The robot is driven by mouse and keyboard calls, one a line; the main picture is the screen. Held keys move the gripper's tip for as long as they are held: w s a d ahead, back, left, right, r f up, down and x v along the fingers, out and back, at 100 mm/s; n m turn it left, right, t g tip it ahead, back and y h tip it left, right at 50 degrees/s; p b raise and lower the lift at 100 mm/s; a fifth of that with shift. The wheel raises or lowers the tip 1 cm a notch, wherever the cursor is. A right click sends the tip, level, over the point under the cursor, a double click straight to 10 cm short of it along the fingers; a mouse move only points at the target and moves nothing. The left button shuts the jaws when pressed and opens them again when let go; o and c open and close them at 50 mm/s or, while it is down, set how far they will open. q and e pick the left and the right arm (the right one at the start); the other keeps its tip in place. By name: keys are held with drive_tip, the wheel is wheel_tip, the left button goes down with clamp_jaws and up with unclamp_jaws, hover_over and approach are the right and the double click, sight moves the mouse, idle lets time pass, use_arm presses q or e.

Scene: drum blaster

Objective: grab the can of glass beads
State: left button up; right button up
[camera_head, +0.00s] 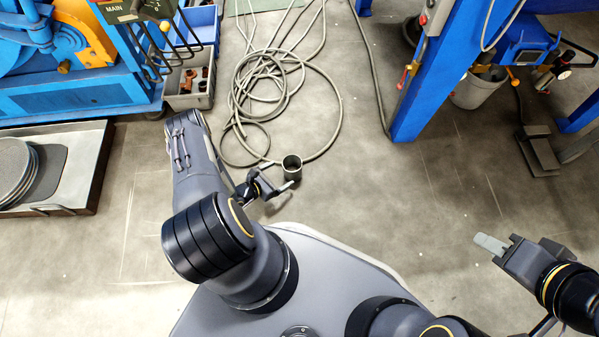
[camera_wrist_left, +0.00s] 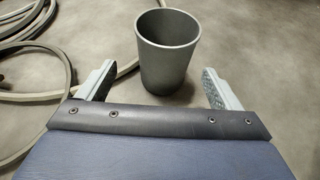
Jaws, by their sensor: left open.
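The can (camera_head: 292,165) is a plain grey, open-topped cylinder standing upright on the floor in the head view. In the left wrist view the can (camera_wrist_left: 167,55) is straight ahead, and its inside looks empty as far as I can see. My left gripper (camera_head: 279,175) is open right by the can. In the wrist view its two fingers (camera_wrist_left: 160,82) are spread, one on each side of the can's lower part, with gaps and no clear contact. My right gripper (camera_head: 482,241) is far off at the right over bare floor; whether its fingers are apart is unclear.
Grey hoses (camera_head: 270,85) lie coiled on the floor behind and left of the can. A blue post (camera_head: 420,90) stands to the right. A grey bin (camera_head: 190,95) and blue machine (camera_head: 75,92) are at the back left. The floor right of the can is clear.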

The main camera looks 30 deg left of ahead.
sight(299, 166)
use_arm(q)
drive_tip(key=b+x, duration=0.1)
drive_tip(key=x, duration=0.1)
drive_tip(key=b+x, duration=0.1)
drive_tip(key=x, duration=0.1)
drive_tip(key=b+x, duration=0.1)
drive_tip(key=x, duration=0.1)
drive_tip(key=shift+w+d+f, duration=0.1)
drive_tip(key=shift+d+f, duration=0.3)
drive_tip(key=shift+f, duration=0.1)
drive_tip(key=shift+w+d+b, duration=0.1)
drive_tip(key=shift+w+b, duration=0.25)
drive_tip(key=shift+w, duration=0.1)
drive_tip(key=c, duration=1.2)
